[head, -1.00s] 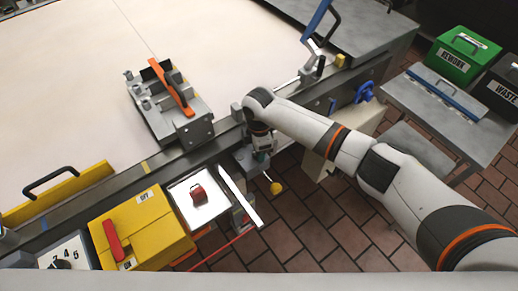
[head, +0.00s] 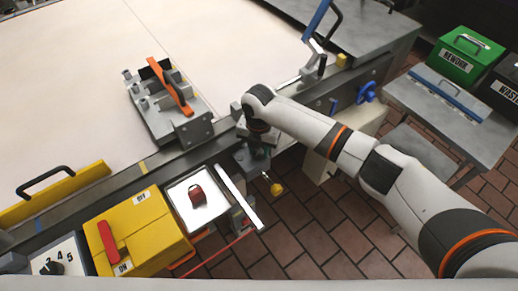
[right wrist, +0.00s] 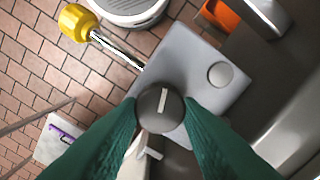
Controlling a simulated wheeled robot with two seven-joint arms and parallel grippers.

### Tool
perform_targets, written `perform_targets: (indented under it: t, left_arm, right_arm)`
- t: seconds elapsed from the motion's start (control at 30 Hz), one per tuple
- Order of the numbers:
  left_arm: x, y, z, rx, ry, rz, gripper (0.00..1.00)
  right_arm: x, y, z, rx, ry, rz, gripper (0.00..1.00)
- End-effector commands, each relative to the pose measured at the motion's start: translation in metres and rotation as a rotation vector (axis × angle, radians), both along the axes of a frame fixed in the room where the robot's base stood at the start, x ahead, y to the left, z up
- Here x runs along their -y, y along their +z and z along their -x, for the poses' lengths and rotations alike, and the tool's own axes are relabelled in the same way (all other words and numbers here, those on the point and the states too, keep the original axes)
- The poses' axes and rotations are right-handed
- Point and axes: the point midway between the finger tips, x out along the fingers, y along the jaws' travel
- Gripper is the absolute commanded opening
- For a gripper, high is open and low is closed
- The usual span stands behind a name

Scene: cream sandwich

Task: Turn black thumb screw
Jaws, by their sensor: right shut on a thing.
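The black thumb screw (right wrist: 160,108) is a dark round knob with a pale line across its top, seen in the right wrist view. It sits at the edge of a grey plate (right wrist: 200,75). My right gripper (right wrist: 160,104) has its two green fingers on either side of the knob, shut on it. In the head view my right gripper (head: 259,143) reaches down at the rail's front edge and mostly hides the screw. My left gripper is not in view.
A yellow-ended lever (head: 275,188) sticks out beside the gripper and also shows in the right wrist view (right wrist: 78,22). A fixture with an orange handle (head: 175,92) stands on the rail to the left. A yellow box (head: 140,235) and white pad (head: 198,198) lie nearer.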

Motion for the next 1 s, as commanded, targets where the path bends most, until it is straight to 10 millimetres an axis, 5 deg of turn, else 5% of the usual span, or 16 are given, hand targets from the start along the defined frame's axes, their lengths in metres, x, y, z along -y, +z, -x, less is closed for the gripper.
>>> perform_targets:
  t: [0.5,1.0]
  left_arm:
    - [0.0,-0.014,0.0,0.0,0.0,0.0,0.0]
    - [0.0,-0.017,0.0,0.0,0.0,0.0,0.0]
  right_arm:
    - [-0.002,0.002,-0.002,0.006,0.42,-0.003,0.09]
    - [-0.002,0.002,-0.002,0.006,0.559,-0.002,0.09]
